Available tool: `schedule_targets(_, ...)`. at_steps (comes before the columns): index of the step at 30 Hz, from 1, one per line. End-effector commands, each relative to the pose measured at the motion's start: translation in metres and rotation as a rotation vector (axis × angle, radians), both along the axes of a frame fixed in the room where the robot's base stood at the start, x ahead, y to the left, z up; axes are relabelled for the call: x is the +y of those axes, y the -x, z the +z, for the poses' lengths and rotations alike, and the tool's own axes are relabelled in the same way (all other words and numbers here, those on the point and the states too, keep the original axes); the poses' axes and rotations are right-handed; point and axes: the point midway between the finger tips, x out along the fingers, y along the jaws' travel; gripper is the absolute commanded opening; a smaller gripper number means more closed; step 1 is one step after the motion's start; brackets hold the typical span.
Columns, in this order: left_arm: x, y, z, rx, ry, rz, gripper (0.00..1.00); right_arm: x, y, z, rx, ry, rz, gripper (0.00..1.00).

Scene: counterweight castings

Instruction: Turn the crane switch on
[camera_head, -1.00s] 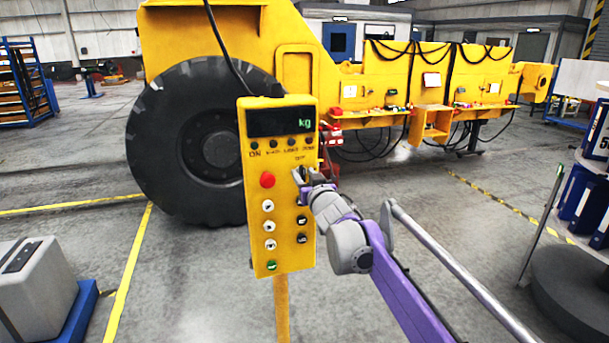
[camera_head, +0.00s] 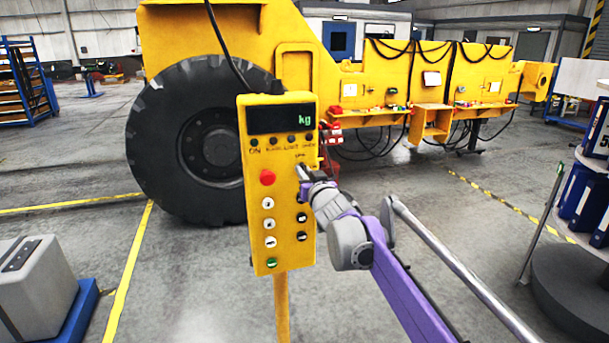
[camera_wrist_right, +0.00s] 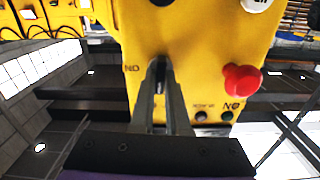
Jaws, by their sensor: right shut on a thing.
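My right gripper (camera_head: 301,172) reaches in from the right to the box front, right of the red button (camera_head: 268,177). In the right wrist view its two fingers (camera_wrist_right: 160,75) are closed around the dark crane switch (camera_wrist_right: 160,68), which they mostly hide. An "ON" label shows beside the fingers. The switch's exact angle is hard to tell. My left gripper is not in view.
White and black buttons and a green button (camera_head: 272,262) sit lower on the box. A large tyre (camera_head: 165,150) and yellow machine stand behind. A grey block (camera_head: 35,285) on a blue base is at lower left. The floor around the box is mostly clear.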

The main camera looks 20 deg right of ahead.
Motion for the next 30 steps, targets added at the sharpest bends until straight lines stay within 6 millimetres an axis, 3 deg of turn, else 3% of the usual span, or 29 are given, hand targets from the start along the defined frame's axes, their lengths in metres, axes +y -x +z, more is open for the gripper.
schedule_targets(12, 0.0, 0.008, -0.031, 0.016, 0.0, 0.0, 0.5, -0.001, 0.0, -0.003, 0.01, -0.34, 0.001, 0.0)
schedule_targets(30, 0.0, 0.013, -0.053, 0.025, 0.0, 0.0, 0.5, -0.003, 0.0, -0.003, 0.031, -0.908, 0.0, 0.0)
